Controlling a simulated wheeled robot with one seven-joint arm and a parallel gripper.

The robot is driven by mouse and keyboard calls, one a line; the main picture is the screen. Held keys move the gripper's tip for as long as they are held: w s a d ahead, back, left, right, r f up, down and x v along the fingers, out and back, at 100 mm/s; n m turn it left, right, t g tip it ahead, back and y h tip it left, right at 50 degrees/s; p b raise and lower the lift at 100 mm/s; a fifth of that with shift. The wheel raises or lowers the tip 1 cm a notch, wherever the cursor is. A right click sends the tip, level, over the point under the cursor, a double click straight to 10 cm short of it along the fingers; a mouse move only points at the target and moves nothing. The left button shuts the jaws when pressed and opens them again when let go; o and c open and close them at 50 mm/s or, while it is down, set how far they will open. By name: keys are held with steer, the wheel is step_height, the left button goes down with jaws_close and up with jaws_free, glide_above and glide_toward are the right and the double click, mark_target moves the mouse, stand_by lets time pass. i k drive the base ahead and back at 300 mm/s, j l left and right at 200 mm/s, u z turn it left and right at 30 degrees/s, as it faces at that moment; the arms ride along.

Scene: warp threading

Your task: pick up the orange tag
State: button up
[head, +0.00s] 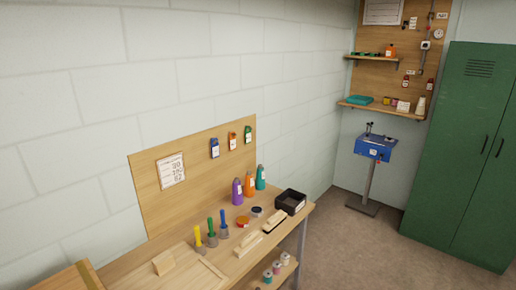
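The orange tag (233,140) hangs on the upright wooden board (207,180) on the wall behind the workbench. It is small, with a pale label on its front. A blue tag (214,148) hangs to its left and a green tag (248,133) to its right, with small gaps between them. My gripper is not in this view.
The workbench (228,265) holds purple (237,192), orange (250,185) and teal (261,178) bottles below the tags. Yellow-, green- and blue-handled tools and a black bin (291,202) also stand there. A blue stand (375,148) and green locker (462,150) are right, with clear floor before them.

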mark_target(233, 141)
steer(key=i+l+u, duration=0.1)
steer(key=i+u, duration=0.2)
steer(key=i, duration=0.15)
steer(key=i+l+u, duration=0.15)
steer(key=i+u, duration=0.15)
steer(key=i+l+u, duration=0.35)
steer(key=i, duration=0.2)
steer(key=i+l+u, duration=0.5)
steer(key=u, duration=0.15)
steer(key=i+l+u, duration=0.2)
steer(key=l+u, duration=0.15)
steer(key=l, duration=0.15)
steer(key=i+l+u, duration=0.15)
steer(key=l+u, duration=0.15)
steer(key=l, duration=0.1)
